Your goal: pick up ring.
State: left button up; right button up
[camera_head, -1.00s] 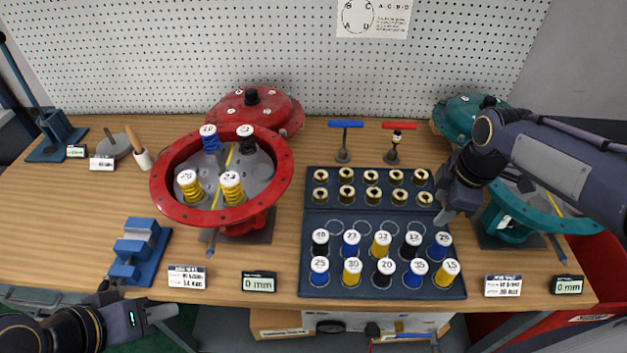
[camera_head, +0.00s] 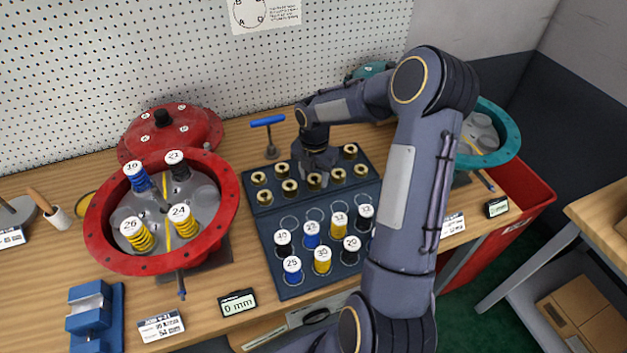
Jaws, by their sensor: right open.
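Several brass rings (camera_head: 290,187) sit in two rows in the upper part of the dark tray (camera_head: 272,225). My right gripper (camera_head: 318,178) points down over these rings, close above the middle of the rows. Its fingertips are near a ring (camera_head: 314,182) in the front row; I cannot tell whether they touch it. The gripper is open, and its wrist hides part of the back row. My left gripper is out of view.
Numbered springs (camera_head: 323,260) stand in the tray's lower part, some hidden by my right arm. A red housing (camera_head: 100,245) with springs stands left, a teal housing (camera_head: 497,140) right. A blue T-handle tool (camera_head: 268,122) stands behind the tray. A blue vise (camera_head: 95,312) is front left.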

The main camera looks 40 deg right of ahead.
jog(key=shift+f, duration=0.45)
jog(key=shift+c, duration=0.2)
jog(key=c, duration=0.7)
jog(key=shift+c, duration=0.4)
jog(key=shift+r, duration=0.2)
